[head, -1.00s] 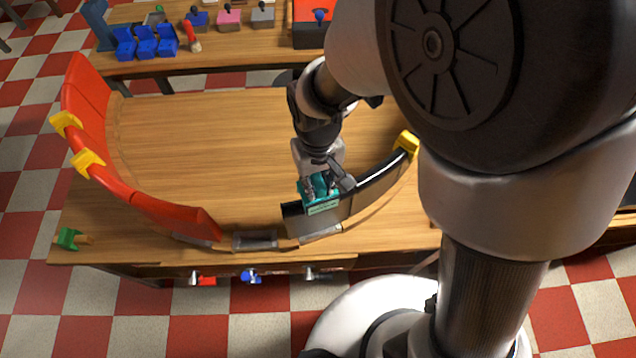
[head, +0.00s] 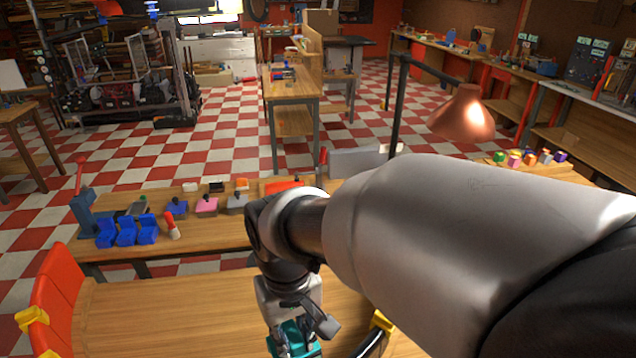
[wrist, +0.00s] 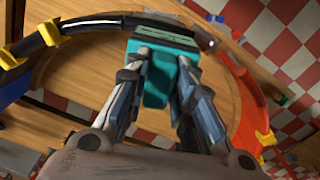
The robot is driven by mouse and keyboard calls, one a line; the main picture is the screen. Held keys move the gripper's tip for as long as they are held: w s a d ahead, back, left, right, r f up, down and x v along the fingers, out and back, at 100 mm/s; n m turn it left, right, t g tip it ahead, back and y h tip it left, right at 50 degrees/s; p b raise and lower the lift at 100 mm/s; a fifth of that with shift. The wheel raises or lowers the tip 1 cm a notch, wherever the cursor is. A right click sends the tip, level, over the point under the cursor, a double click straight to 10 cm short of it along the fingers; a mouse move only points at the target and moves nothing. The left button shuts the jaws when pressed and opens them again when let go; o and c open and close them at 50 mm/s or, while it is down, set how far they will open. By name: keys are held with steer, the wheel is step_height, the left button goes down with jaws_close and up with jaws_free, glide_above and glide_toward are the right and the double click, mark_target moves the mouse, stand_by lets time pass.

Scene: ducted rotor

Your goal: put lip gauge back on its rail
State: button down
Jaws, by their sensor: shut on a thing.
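The teal block-shaped gauge (wrist: 157,84) is between the fingers of my gripper (wrist: 164,66) in the wrist view. Its broad dark green top lies at the far end of the fingers, by the end of a black curved segment (wrist: 92,27). I cannot tell whether it touches the segment. In the head view the teal gauge (head: 284,341) shows at the bottom edge, under my gripper (head: 295,334), partly cut off. My gripper is shut on it. I cannot make out a rail for it in the current views.
A red curved segment (head: 58,292) with yellow clamps (head: 32,318) stands at the left of the wooden bench (head: 160,320). A yellow clamp (head: 383,322) sits on the black segment. The back bench holds blue bins (head: 128,233) and small tools. A copper lamp (head: 463,112) stands behind my arm.

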steer(key=shift+r+p, duration=1.45)
steer(key=shift+r, duration=0.45)
